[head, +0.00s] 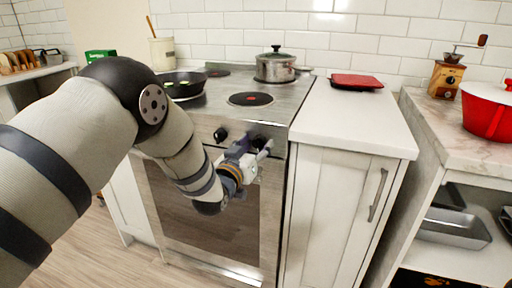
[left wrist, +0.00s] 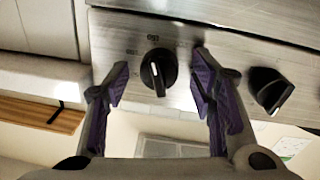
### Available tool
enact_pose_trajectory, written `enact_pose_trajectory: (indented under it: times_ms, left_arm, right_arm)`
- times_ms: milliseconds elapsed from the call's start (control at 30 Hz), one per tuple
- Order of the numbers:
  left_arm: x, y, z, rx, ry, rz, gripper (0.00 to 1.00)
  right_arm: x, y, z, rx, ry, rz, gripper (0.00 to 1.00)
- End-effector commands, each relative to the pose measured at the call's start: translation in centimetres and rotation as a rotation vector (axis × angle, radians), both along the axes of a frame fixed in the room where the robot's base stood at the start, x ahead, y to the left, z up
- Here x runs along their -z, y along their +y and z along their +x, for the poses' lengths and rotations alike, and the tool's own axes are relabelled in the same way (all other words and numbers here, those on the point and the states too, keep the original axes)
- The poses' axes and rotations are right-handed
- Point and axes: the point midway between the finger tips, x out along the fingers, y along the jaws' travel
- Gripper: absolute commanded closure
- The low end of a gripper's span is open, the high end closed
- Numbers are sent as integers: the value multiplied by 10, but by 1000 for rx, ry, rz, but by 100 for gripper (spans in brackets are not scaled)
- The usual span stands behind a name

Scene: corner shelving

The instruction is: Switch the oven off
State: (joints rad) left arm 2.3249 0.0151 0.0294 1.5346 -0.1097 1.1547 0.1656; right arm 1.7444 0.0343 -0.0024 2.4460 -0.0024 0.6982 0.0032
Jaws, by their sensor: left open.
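The oven (head: 205,215) is a steel stove with a dark glass door and a control panel on its front. One black knob (head: 220,134) shows clear on the left of the panel in the head view. A second dark knob (head: 260,141) is partly covered by my left gripper (head: 256,146). In the left wrist view, my left gripper (left wrist: 160,74) is open, its purple-padded fingers on either side of a black knob (left wrist: 158,69) with a pale pointer line. I see gaps on both sides of that knob. Another knob (left wrist: 270,88) lies outside the right finger. My right gripper is out of view.
On the cooktop stand a steel pot (head: 275,67) and a black pan (head: 182,84). A white cabinet (head: 335,210) with a bar handle adjoins the oven on the right. A red tray (head: 356,81) lies on its counter. Wood floor (head: 85,245) is open at the lower left.

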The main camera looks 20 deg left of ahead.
Motion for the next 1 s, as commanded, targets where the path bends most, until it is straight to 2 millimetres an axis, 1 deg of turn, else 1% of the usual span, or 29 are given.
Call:
enact_pose_trajectory:
  times_ms: [100, 133, 167, 200, 267, 300, 333, 667, 867, 1000]
  left_arm:
    - [-1, 0, 0, 0, -1, 0, 49]
    - [-1, 0, 0, 0, -1, 0, 54]
    - [-1, 0, 0, 0, -1, 1, 61]
    - [-1, 0, 0, 0, -1, 1, 70]
    - [-1, 0, 0, 0, -1, 1, 83]
    - [-1, 0, 0, 0, -1, 1, 93]
    - [-1, 0, 0, 0, -1, 1, 98]
    - [-1, 1, -1, 0, 0, -34, 98]
    - [-1, 1, 0, -2, 3, -147, 98]
    - [0, 1, 0, -2, 7, -269, 98]
  right_arm:
    - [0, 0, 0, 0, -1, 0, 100]
    - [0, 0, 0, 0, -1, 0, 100]
    - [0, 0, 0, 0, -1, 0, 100]
    - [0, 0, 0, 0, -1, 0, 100]
    - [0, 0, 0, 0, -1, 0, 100]
    - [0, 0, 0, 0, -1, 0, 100]
    - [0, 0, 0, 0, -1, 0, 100]
    - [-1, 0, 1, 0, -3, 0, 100]
    - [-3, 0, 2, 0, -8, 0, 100]
    - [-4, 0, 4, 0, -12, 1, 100]
